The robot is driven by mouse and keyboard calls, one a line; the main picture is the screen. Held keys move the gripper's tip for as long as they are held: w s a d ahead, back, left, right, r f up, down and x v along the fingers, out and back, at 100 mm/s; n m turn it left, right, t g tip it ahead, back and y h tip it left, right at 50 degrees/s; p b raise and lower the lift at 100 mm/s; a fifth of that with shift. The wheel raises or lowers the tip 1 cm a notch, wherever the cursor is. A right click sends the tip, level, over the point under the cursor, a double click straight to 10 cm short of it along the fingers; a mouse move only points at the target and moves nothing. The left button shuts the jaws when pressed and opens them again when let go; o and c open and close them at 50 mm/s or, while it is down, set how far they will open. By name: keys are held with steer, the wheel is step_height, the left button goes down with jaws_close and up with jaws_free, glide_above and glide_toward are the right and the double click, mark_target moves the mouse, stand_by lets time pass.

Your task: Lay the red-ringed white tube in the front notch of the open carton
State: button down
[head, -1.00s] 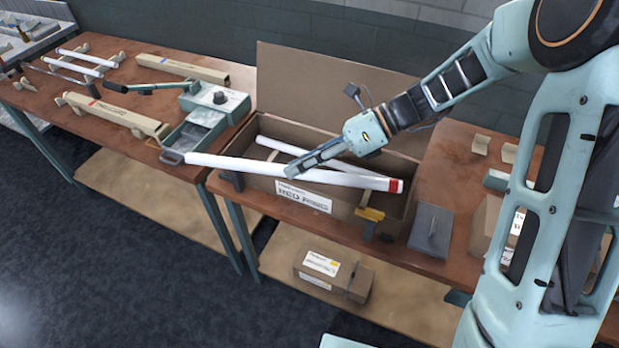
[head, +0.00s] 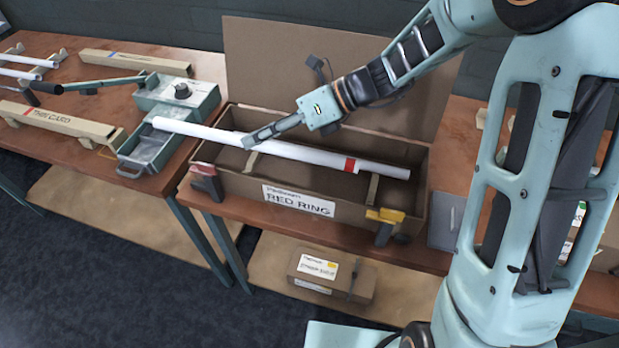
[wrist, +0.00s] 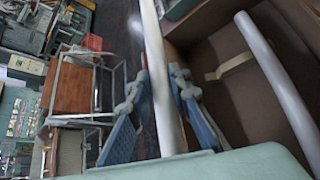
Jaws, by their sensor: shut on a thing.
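My gripper (head: 250,140) is shut on the white tube (head: 300,152) with a red ring at its right end. It grips the tube left of its middle, and the wrist view shows the tube (wrist: 162,80) between the two finger pads. The open carton (head: 232,187), labelled RED RING, is below. The tube slants over it, its left end past the carton's left wall, above the teal drawer. A second white tube (head: 392,171) lies inside behind it, also in the wrist view (wrist: 275,85). A notched support (head: 372,190) shows at right; whether the held tube touches it is unclear.
A red-topped clamp (head: 205,178) and a yellow-topped clamp (head: 384,216) stand at the carton's front corners. The raised lid (head: 270,70) is behind. The teal box with its open drawer (head: 150,158) is at left. A grey plate (head: 445,222) lies at right.

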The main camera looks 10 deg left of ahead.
mark_target(295, 149)
steer(key=d+f, duration=0.1)
steer(key=d, duration=0.1)
steer(key=d+f, duration=0.1)
steer(key=d, duration=0.1)
steer(key=d+f, duration=0.1)
steer(key=d, duration=0.2)
steer(key=shift+w, duration=0.35)
steer(key=d+f, duration=0.1)
steer(key=f, duration=0.1)
steer(key=d+f, duration=0.2)
steer(key=shift+w+d+f, duration=0.15)
steer(key=shift+d+f, duration=0.05)
steer(key=shift+f, duration=0.1)
steer(key=shift+d+f, duration=0.35)
steer(key=shift+f, duration=0.1)
steer(key=shift+d+f, duration=0.1)
steer(key=shift+f, duration=1.5)
steer(key=shift+f+b, duration=0.15)
steer(key=shift+b, duration=0.15)
steer(key=c, duration=1.8)
jaws_free()
